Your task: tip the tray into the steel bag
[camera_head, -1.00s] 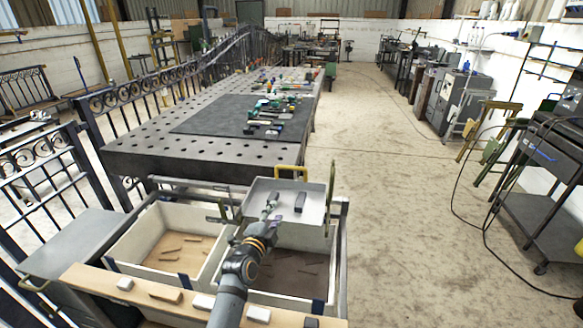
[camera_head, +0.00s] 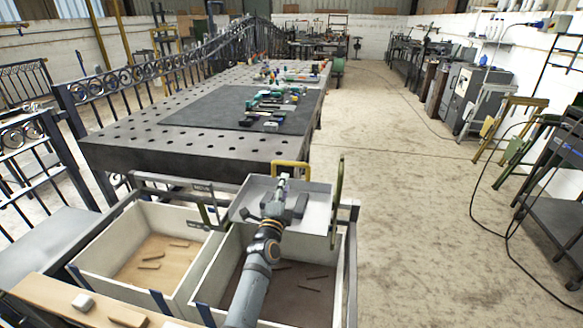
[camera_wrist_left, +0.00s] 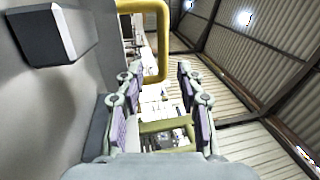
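The light grey tray (camera_head: 318,210) sits over the far part of the right-hand bin, with a yellow handle (camera_head: 291,165) at its far side. A dark block (camera_head: 300,204) lies in it; a dark block (camera_wrist_left: 55,35) also shows in the left wrist view. My left gripper (camera_head: 281,185) reaches over the tray, close to the yellow handle. In the left wrist view its fingers (camera_wrist_left: 160,105) are apart with nothing clearly between them; the yellow handle (camera_wrist_left: 162,45) shows past the left finger. The steel bag is not clearly labelled; the dark-floored right bin (camera_head: 340,270) holds small dark pieces. My right gripper is not in view.
A tan-floored left bin (camera_head: 190,225) holds several wooden pieces. A wooden ledge (camera_head: 60,292) with small blocks runs along the near side. Green side handles (camera_head: 337,200) stand up beside the tray. A perforated table (camera_head: 120,145) is beyond.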

